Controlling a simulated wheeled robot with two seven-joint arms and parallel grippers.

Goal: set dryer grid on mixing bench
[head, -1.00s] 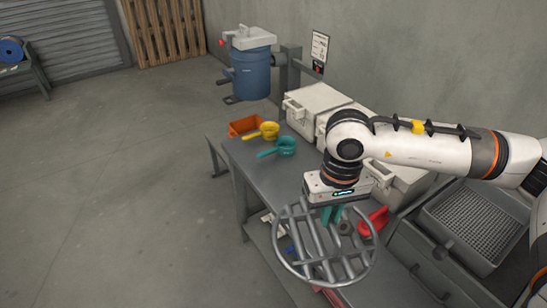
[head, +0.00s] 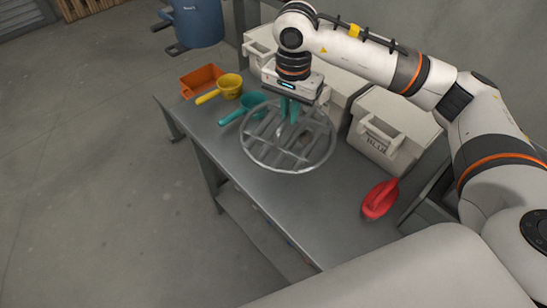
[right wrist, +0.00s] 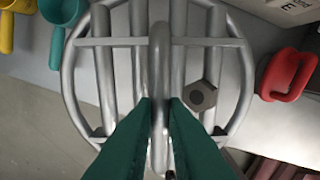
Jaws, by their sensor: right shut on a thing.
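The dryer grid, a round grey metal ring with parallel bars (head: 290,171), is held roughly level at the mixing bench (head: 300,205). My right gripper (head: 289,112) points down with its green fingers shut on a middle bar. In the right wrist view the fingers (right wrist: 160,106) pinch that bar, and the grid (right wrist: 178,70) spreads around them. The grid overlaps the bench top in view; I cannot tell whether it touches it. My left gripper is not in view.
A teal scoop (head: 247,104), a yellow scoop (head: 229,85) and an orange bin (head: 200,79) are at the bench's far left. White lidded boxes (head: 385,130) line the back. A red-handled tool (head: 379,200) lies at right. The bench front is clear.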

